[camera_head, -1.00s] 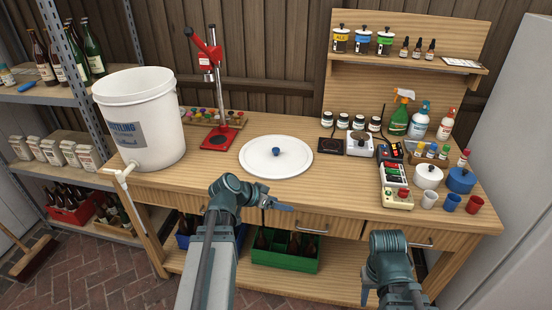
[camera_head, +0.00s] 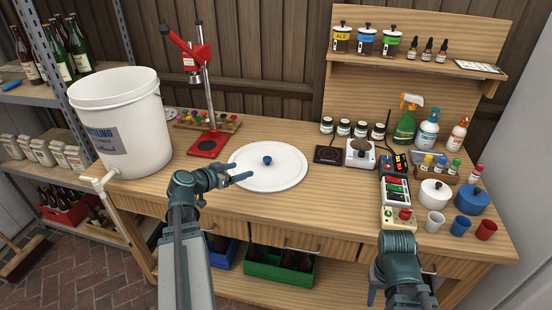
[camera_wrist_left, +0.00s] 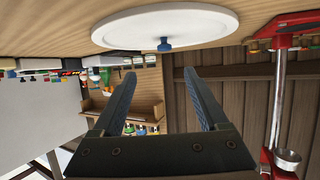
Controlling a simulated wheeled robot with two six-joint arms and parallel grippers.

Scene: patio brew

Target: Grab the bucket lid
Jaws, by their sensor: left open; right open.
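The bucket lid (camera_head: 290,178) is a flat white disc with a blue knob (camera_head: 267,160) at its middle. It lies flat on the wooden workbench. In the left wrist view the lid (camera_wrist_left: 190,27) is at the top, its blue knob (camera_wrist_left: 165,45) beyond the fingertips. My left gripper (camera_head: 243,174) is open and empty, over the lid's near left part, with the knob a little beyond it. Its two fingers (camera_wrist_left: 160,85) are spread apart in the wrist view. My right gripper (camera_head: 372,292) is open, low at the bench's front edge, away from the lid.
A white bucket (camera_head: 135,125) with a tap stands left of the lid. A red bottle capper (camera_head: 209,143) stands behind it. A hot plate (camera_head: 329,155), a scale (camera_head: 360,160) and jars stand to the right. The bench front between the lid and the control box (camera_head: 399,217) is clear.

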